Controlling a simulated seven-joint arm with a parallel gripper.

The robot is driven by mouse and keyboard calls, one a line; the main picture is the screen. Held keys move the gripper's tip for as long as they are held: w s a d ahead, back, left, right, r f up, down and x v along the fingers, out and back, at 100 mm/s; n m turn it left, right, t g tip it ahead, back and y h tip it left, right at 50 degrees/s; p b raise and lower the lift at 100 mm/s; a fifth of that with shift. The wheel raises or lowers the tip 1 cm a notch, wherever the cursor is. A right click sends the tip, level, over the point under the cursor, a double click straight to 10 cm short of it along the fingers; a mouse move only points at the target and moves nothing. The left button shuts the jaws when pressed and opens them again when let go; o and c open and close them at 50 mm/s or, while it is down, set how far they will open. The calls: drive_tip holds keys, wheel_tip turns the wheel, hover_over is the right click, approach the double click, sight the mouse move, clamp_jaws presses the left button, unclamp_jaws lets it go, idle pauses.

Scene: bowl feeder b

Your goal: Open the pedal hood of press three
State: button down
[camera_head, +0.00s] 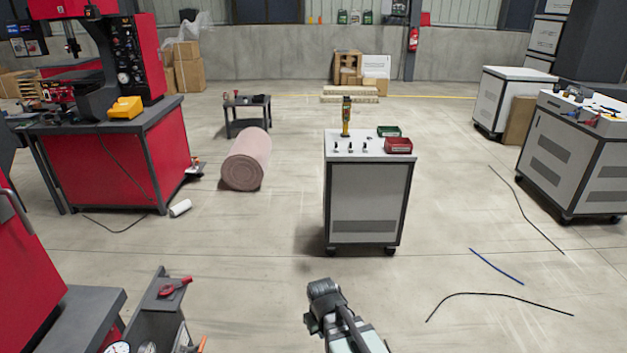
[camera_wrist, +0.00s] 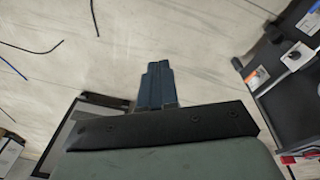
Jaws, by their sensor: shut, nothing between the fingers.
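A red press (camera_head: 138,55) stands on a red and dark grey cabinet (camera_head: 150,150) at the left of the head view. A small grey and white item (camera_head: 193,168) sits low at that cabinet's right side; I cannot tell whether it is the pedal hood. No press number is readable. My gripper (camera_wrist: 155,72) shows in the wrist view with its blue-grey fingers together and nothing between them. In the head view my arm's end (camera_head: 325,293) is at the bottom centre, over open floor and apart from the presses. Its fingertips are not clear there.
A grey wheeled cart (camera_head: 366,205) with small bins stands ahead. A pink roll (camera_head: 245,162) and a white cylinder (camera_head: 180,208) lie on the floor. A dark unit with gauges (camera_head: 155,310) is at lower left. Cables (camera_head: 497,266) lie at right.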

drive_tip(key=s+d+f+m+g, duration=0.1)
drive_tip(key=s+d+f+m, duration=0.15)
drive_tip(key=d, duration=0.45)
drive_tip(key=s+d+f+m+g, duration=0.1)
drive_tip(key=d+f+m, duration=0.25)
drive_tip(key=d, duration=0.45)
drive_tip(key=s+f+g, duration=0.3)
drive_tip(key=s+f, duration=0.7)
drive_tip(key=s, duration=0.4)
drive_tip(key=s+f+g, duration=0.3)
drive_tip(key=s+f, duration=0.7)
drive_tip(key=s, duration=0.5)
drive_tip(key=shift+s+a+f, duration=0.15)
drive_tip(key=shift+a+f, duration=0.05)
drive_tip(key=shift+f, duration=0.1)
drive_tip(key=c, duration=1.8)
unclamp_jaws()
drive_tip(key=shift+c, duration=0.2)
